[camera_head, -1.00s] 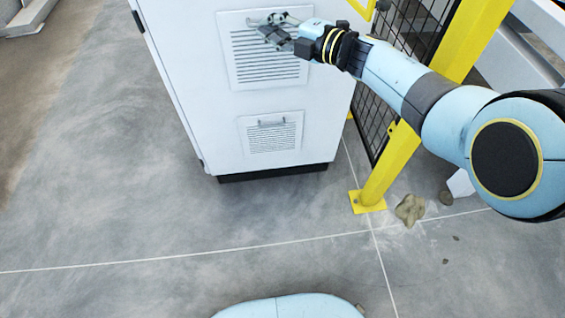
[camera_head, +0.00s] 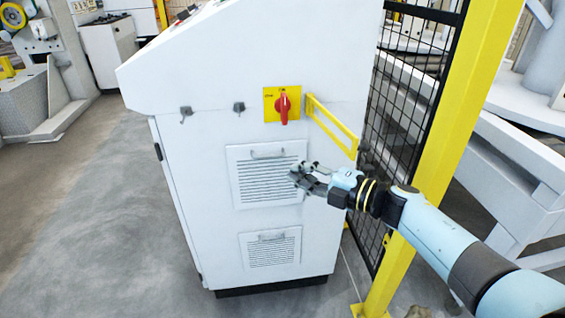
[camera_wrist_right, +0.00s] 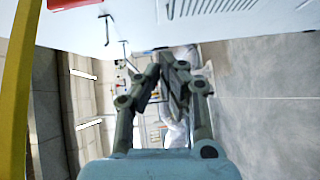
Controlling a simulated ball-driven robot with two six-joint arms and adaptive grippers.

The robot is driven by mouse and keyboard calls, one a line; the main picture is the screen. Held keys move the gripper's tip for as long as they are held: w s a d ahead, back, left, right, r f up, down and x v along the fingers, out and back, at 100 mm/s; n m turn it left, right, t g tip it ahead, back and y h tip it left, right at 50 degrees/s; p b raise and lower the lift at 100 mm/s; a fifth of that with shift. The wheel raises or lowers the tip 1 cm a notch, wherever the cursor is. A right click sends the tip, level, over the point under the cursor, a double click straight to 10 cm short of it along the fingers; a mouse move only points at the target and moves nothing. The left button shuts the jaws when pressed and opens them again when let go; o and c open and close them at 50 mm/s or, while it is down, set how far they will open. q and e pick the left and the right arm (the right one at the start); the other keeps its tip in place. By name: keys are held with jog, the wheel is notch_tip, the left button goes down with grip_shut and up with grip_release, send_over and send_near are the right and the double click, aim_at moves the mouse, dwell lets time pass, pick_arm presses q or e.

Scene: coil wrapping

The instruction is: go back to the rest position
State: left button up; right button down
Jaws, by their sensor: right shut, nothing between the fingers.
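My right gripper (camera_head: 300,175) shows in the head view in front of the upper vent of a white control cabinet (camera_head: 322,240). Its fingers are shut and empty. It also shows in the right wrist view (camera_wrist_right: 163,66), with its fingertips together and nothing between them. My right arm comes in from the lower right. Whether the gripper touches the cabinet cannot be told. My left gripper is not in view.
A red rotary switch on a yellow plate (camera_head: 269,113) and a yellow bracket (camera_head: 333,127) are on the cabinet. A yellow post (camera_head: 455,110) with black mesh fencing (camera_head: 398,120) stands close on the right. Open grey floor (camera_head: 90,220) lies to the left.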

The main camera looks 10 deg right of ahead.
jog(key=s+d+f+m+g+h, duration=0.1)
jog(key=s+d+f+m+h, duration=0.3)
jog(key=s+f, duration=0.55)
jog(key=s+d+f+m+h, duration=0.35)
jog(key=s+f+m, duration=0.25)
jog(key=s+f, duration=0.4)
jog(key=s+d+f+m+g+h, duration=0.15)
jog(key=s+d+f+m, duration=0.35)
jog(key=s+f, duration=0.5)
jog(key=s+d+f+m+g+h, duration=0.1)
jog(key=s+d+f+m+g, duration=0.1)
jog(key=s, duration=0.7)
jog(key=s+d+f+m+g+h, duration=0.1)
jog(key=s+f+m+g, duration=0.2)
jog(key=s, duration=0.6)
jog(key=s+d+f+m+g+h, duration=0.2)
jog(key=s+f+m+g, duration=0.1)
jog(key=s, duration=0.7)
jog(key=f+m, duration=0.1)
jog(key=m, duration=0.1)
jog(key=shift+d+f+m+g, duration=0.2)
jog(key=shift+d+m+g, duration=0.1)
jog(key=shift+m+g, duration=0.1)
